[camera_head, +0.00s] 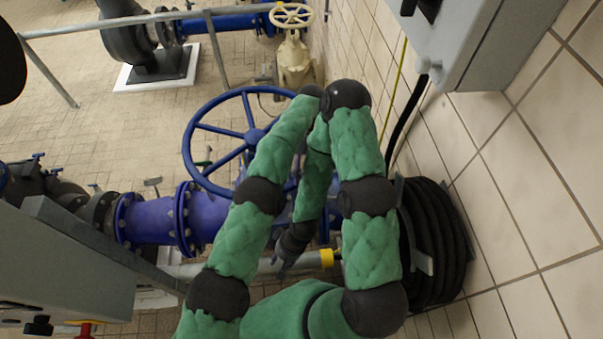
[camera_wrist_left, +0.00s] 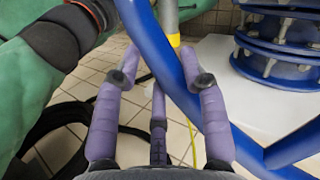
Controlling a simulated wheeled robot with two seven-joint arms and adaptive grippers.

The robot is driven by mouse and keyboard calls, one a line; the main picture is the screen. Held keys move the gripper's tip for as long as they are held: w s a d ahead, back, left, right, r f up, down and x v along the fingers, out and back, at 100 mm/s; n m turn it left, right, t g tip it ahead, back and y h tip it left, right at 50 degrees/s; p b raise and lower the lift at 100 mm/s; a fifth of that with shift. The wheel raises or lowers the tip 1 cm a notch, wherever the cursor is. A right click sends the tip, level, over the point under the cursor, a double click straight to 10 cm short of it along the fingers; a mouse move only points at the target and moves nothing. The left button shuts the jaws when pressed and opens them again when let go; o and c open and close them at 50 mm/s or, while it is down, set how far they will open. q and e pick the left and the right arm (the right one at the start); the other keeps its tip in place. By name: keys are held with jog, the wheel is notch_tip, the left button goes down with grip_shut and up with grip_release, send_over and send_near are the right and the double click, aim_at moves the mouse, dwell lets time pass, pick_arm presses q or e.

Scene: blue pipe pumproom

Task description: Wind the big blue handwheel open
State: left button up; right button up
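The big blue handwheel (camera_head: 218,129) stands mid-view in the head view, its right part hidden behind my green arms. In the left wrist view its thick blue rim (camera_wrist_left: 162,52) runs diagonally down to the right. My left gripper (camera_wrist_left: 161,79) is open there, its purple fingers spread apart. The rim passes between or just behind the fingers, close to the right one; contact cannot be told. My left gripper is hidden in the head view. My right gripper (camera_head: 282,265) is small and dark below the wheel, and its finger state is unclear.
A blue flanged pipe (camera_head: 152,220) runs left from the wheel. A black coiled hose (camera_head: 437,240) hangs on the tiled wall at right. Grey cabinets stand at upper right (camera_head: 470,40) and lower left (camera_head: 60,270). A cream valve (camera_head: 293,60) stands behind.

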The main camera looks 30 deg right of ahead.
pick_arm(q)
jog(key=o, duration=0.4)
jog(key=shift+d+f, duration=0.1)
jog(key=shift+f, duration=0.05)
jog(key=shift+o, duration=0.2)
pick_arm(e)
jog(key=shift+d, duration=0.1)
pick_arm(q)
jog(key=shift+r, duration=0.2)
